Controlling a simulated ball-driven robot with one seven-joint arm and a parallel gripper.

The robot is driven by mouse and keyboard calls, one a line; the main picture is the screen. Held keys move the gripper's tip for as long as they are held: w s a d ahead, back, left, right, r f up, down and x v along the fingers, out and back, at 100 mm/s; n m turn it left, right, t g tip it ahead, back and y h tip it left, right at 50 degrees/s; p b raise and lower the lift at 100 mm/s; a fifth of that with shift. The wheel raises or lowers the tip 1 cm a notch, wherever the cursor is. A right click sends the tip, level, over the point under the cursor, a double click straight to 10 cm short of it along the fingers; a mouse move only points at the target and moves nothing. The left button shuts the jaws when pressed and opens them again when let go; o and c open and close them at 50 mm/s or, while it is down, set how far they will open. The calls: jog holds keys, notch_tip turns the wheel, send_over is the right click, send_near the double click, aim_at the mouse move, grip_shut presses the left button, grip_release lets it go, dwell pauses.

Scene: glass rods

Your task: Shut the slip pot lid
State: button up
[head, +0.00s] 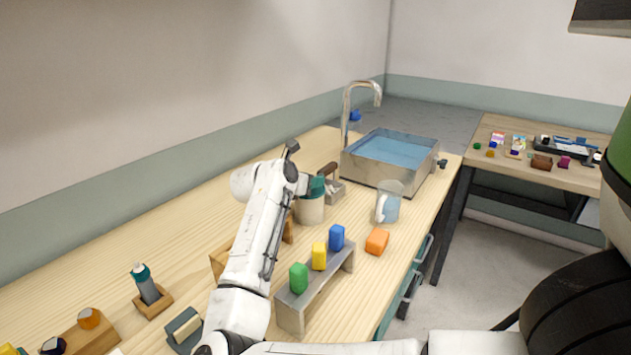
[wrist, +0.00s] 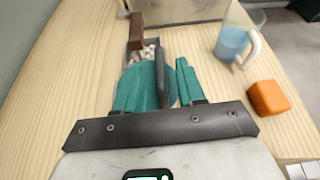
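The slip pot (head: 311,210) is a cream cylinder on the wooden bench, with teal at its top. In the wrist view its teal lid (wrist: 150,78) shows below my gripper, with a dark upright bar (wrist: 160,76) across it. My gripper (head: 316,186) is right at the pot's top. In the wrist view its teal fingers stand apart, one on each side of the dark bar, with no clear contact. Fingers and lid share a colour, so their edges blur. I cannot tell whether the lid sits flat or tilted; the rim is mostly hidden.
A clear jug (head: 389,203) with blue liquid and an orange block (head: 377,241) stand to the right. A grey rack (head: 315,290) with green, yellow and blue blocks is in front. A small box (head: 336,192) and a sink (head: 388,165) are behind.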

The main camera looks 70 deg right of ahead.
jog(key=v, duration=0.7)
jog(key=shift+b, duration=0.35)
